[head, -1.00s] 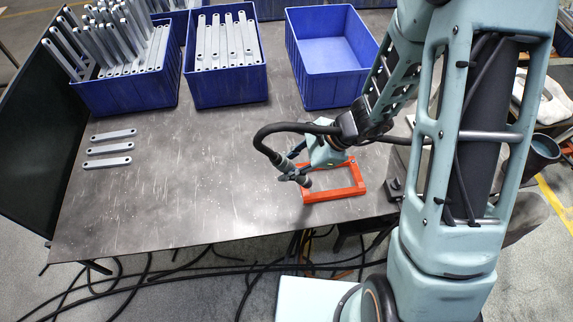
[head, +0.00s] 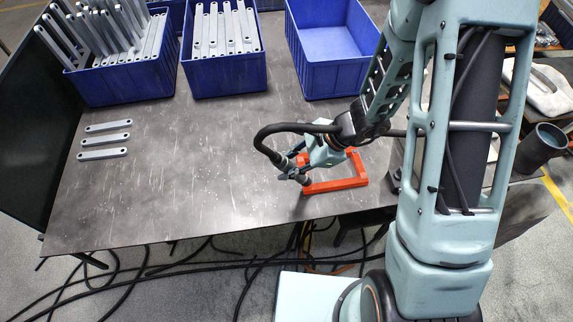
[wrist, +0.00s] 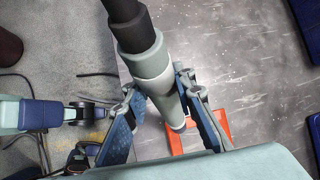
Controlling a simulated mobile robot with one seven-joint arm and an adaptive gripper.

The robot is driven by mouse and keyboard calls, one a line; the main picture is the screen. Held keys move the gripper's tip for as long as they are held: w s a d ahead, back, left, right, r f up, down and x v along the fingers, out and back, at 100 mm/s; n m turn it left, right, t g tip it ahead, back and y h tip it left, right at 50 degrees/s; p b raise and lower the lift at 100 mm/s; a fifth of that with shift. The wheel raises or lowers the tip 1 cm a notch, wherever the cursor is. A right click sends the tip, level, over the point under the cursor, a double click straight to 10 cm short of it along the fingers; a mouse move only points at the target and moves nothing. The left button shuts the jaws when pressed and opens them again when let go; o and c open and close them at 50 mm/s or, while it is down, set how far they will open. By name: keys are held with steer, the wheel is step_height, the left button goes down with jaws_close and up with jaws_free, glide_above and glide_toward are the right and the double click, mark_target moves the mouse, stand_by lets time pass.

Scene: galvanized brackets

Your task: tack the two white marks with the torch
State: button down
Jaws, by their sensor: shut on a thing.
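My gripper (head: 296,173) is shut on the torch, which has a grey body (wrist: 165,85) and a thick black hose (head: 283,129). In the wrist view, my two blue-padded fingers (wrist: 168,112) lie on either side of the torch. The torch points down at the left part of an orange-red frame (head: 340,184) on the table; its tip appears close to the frame, but I cannot tell whether they touch. The frame also shows behind the fingers in the wrist view (wrist: 222,119). No white marks can be made out; my gripper and torch hide part of the frame.
Three grey brackets (head: 105,139) lie at the left. Two blue bins of brackets (head: 125,84) (head: 225,78) and an empty blue bin (head: 322,84) stand at the back. Cables (head: 150,270) cross the floor in front.

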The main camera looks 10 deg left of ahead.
steer(key=shift+d+f+b, duration=0.1)
steer(key=shift+f+b, duration=0.4)
steer(key=shift+b, duration=0.25)
stand_by(2.8)
steer(key=shift+r+p, duration=2.15)
steer(key=shift+r, duration=0.9)
